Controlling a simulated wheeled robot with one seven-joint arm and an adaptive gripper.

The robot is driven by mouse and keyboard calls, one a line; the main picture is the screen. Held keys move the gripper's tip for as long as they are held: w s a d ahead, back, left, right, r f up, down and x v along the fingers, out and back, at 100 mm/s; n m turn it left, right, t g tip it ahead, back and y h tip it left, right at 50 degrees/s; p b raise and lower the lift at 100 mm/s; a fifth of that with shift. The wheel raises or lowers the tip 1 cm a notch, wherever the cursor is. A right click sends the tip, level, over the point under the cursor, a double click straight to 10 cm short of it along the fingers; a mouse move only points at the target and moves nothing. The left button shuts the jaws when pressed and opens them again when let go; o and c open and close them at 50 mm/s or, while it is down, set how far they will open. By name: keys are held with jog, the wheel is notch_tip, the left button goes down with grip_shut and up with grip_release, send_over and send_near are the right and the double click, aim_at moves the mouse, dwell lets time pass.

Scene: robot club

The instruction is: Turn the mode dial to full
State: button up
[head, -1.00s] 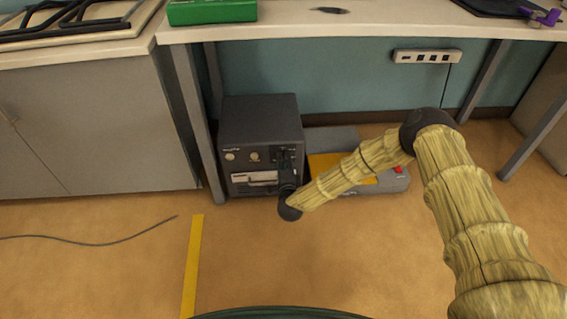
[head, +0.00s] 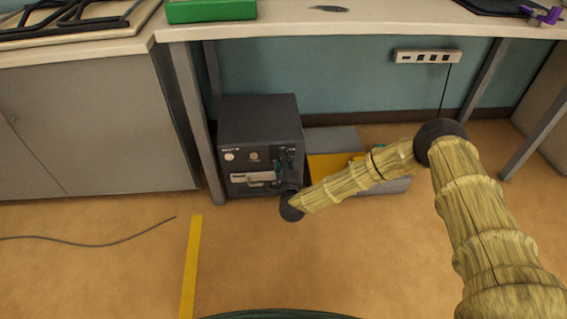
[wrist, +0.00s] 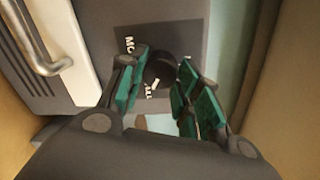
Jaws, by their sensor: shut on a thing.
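The mode dial (wrist: 160,70) is a dark round knob on a dark label plate (wrist: 125,40) with white lettering, partly covered by my fingers. The plate is on the front of a dark grey box (head: 260,120) on the floor under the desk. My gripper (wrist: 162,92) has its green-padded fingers on either side of the dial and is shut on it. In the head view my gripper (head: 283,168) is at the box's right front, and my wrist hides most of the dial. The pointer's exact setting is hard to read.
A pale drawer front (head: 253,178) with a metal handle (wrist: 50,55) is left of the dial. A yellow-topped grey item (head: 325,165) lies right of the box, partly behind my arm. A desk leg (head: 197,125) stands close at left.

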jog(key=o, duration=1.1)
jog(key=shift+d, duration=0.1)
jog(key=shift+c, duration=0.2)
jog(key=shift+s, duration=0.1)
jog(key=s+d, duration=0.2)
jog(key=s, duration=0.9)
jog(key=shift+s+r, duration=0.3)
jog(key=shift+r, duration=0.05)
jog(key=shift+s, duration=0.1)
